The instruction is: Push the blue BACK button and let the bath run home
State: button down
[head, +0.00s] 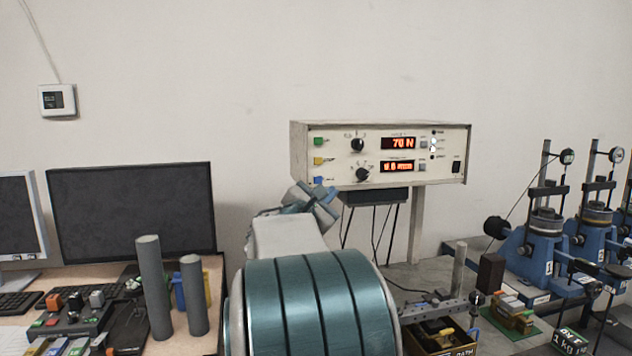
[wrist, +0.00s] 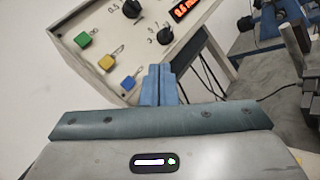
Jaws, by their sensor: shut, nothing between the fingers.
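A cream control box (head: 400,128) stands against the wall with red displays, black knobs and a column of coloured buttons. The blue button (head: 318,181) is the lowest of the column, below a yellow and a green one. It also shows in the wrist view (wrist: 129,83). My gripper (wrist: 158,70) is shut and empty, its blue fingers pressed together. In the wrist view the fingertips are to the right of the blue button and apart from it in the picture; the depth gap is hard to tell. In the head view my gripper (head: 322,199) is just below the button.
A dark monitor (head: 130,212) and two grey posts (head: 154,285) stand at left. Blue test frames (head: 540,240) with dial gauges line the right. A box of parts (head: 440,338) sits below the control box. Clear wall lies left of the box.

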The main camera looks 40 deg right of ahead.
aim_at(318, 180)
jog(key=shift+d, duration=0.1)
jog(key=w+d+p, duration=0.4)
jog(key=w, duration=0.3)
jog(key=shift+w, duration=0.4)
jog(key=shift+w+d, duration=0.1)
dwell(1.8)
jog(key=shift+w+d, duration=0.15)
jog(key=shift+w, duration=0.1)
